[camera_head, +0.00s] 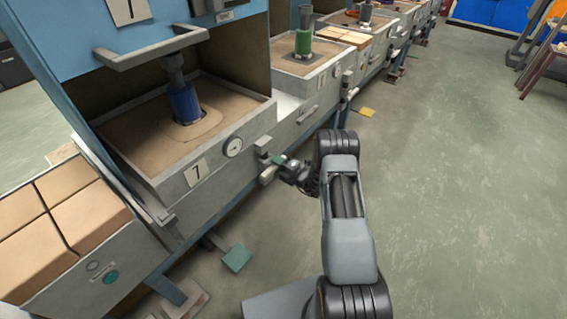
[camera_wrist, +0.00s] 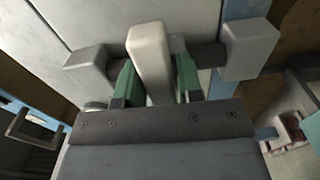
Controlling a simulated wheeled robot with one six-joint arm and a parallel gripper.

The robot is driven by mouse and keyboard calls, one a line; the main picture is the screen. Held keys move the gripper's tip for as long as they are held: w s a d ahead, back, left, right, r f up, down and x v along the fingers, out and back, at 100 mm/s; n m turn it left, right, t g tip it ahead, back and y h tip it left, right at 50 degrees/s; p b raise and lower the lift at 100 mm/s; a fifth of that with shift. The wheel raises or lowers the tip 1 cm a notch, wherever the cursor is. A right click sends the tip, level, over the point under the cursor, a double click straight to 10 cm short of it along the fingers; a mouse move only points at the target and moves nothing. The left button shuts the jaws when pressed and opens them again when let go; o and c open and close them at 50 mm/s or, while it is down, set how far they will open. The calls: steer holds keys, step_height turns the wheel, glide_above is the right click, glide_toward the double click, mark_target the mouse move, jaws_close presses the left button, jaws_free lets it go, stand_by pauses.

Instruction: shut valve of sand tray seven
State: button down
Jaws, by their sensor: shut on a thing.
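Sand tray seven (camera_head: 133,173) stands at the left in the head view, marked with a white "7" plate (camera_head: 197,172). A blue cylinder (camera_head: 184,103) stands in its sand. The valve's pale lever (camera_head: 267,175) is at the tray's right front corner. My gripper (camera_head: 281,165) is there, at the end of my arm. In the wrist view the lever (camera_wrist: 150,58) is between my green-padded fingers (camera_wrist: 156,83), which are shut on it. Behind it a dark shaft runs crosswise between two pale blocks.
A round gauge (camera_head: 232,146) is on the tray's front wall. A green pedal (camera_head: 237,258) sticks out low in front. Brown blocks (camera_head: 75,215) lie in a case at the left. More trays stand in a row toward the back. The floor (camera_head: 455,190) at the right is clear.

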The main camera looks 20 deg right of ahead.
stand_by(0.3)
steer(key=c, duration=0.9)
jaws_free()
steer(key=p+v, duration=0.2)
steer(key=v, duration=1.1)
steer(key=shift+s+d+p, duration=0.25)
steer(key=shift+s+p, duration=0.05)
steer(key=shift+s, duration=0.05)
